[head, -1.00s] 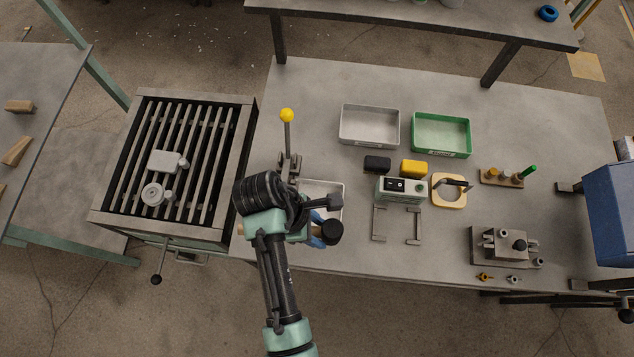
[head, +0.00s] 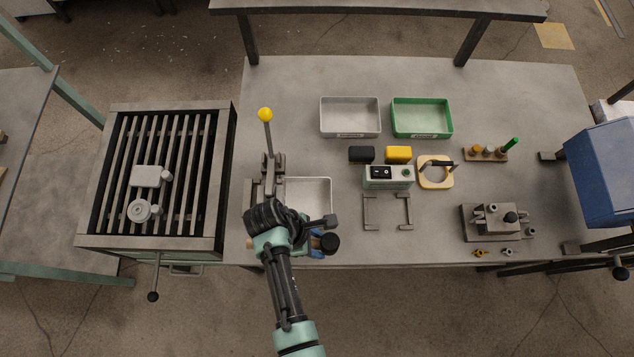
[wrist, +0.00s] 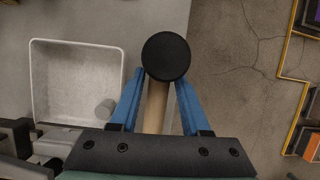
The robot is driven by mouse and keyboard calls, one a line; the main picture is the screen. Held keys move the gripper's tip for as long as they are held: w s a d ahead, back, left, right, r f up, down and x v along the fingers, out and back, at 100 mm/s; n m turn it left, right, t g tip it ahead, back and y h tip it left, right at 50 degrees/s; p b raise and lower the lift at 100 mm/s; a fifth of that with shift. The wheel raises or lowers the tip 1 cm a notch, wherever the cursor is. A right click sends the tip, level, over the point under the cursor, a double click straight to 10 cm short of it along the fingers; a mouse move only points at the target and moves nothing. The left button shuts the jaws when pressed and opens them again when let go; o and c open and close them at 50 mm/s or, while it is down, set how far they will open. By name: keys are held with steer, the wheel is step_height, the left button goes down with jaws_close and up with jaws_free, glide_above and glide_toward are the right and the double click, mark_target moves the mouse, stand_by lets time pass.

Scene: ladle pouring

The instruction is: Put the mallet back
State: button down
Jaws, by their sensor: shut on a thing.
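The mallet has a round black head (head: 330,243) and a pale wooden handle (wrist: 157,105). In the head view it is over the front edge of the bench, just in front of a white tray (head: 325,198). My gripper (head: 317,248) is shut on the handle, close below the head. In the wrist view the blue fingers of my gripper (wrist: 160,88) lie on both sides of the handle, and the mallet head (wrist: 166,56) faces the camera. My arm hides part of the handle and of the tray.
A lever press with a yellow knob (head: 265,114) stands left of the white tray. A grill-topped unit (head: 228,150) is further left. A metal bracket frame (head: 366,212), a switch box (head: 390,178) and a vise-like fixture (head: 490,222) are to the right. Bare bench lies between them.

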steer(key=shift+f, duration=0.25)
steer(key=shift+f+b, duration=0.3)
steer(key=shift+f, duration=0.15)
steer(key=shift+f, duration=0.15)
steer(key=shift+c, duration=1.8)
jaws_free()
